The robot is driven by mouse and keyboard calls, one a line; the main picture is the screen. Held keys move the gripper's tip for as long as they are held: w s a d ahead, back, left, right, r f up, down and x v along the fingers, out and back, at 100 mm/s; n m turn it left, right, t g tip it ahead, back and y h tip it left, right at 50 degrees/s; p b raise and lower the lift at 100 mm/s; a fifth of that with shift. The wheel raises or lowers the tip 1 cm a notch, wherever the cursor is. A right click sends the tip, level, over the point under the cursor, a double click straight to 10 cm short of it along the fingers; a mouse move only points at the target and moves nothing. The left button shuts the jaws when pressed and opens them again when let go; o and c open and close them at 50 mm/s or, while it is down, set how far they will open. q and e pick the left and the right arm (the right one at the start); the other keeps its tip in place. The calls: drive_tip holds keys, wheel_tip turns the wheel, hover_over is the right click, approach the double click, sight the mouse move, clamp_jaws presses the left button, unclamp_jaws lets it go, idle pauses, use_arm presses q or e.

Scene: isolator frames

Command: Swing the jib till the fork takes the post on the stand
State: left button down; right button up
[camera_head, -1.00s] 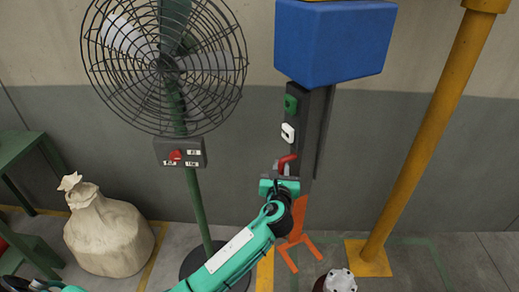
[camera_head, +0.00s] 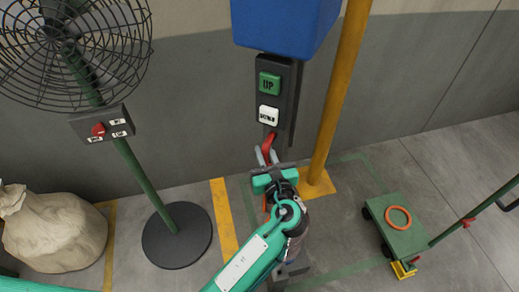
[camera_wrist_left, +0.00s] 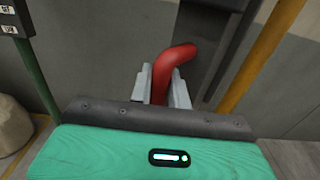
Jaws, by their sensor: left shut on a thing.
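The jib's blue housing (camera_head: 285,22) hangs at the top of the head view. A dark panel (camera_head: 277,100) with a green UP button and a white button hangs below it. A red handle (camera_head: 269,142) sticks out at the panel's lower end; it also shows in the left wrist view (camera_wrist_left: 168,70). My left gripper (camera_head: 265,157) is shut on this handle, with a finger on each side in the left wrist view (camera_wrist_left: 163,88). I cannot make out the post on the stand. My right gripper is not in view.
A yellow column (camera_head: 340,90) stands close behind the panel. A caged fan (camera_head: 70,50) on a round base and a sack (camera_head: 55,232) are at left. A green cart (camera_head: 397,238) with an orange ring (camera_head: 398,218) is at right. Floor beyond it is clear.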

use_arm(q)
drive_tip(key=shift+f, duration=0.1)
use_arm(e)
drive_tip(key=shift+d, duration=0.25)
use_arm(q)
drive_tip(key=c, duration=1.4)
unclamp_jaws()
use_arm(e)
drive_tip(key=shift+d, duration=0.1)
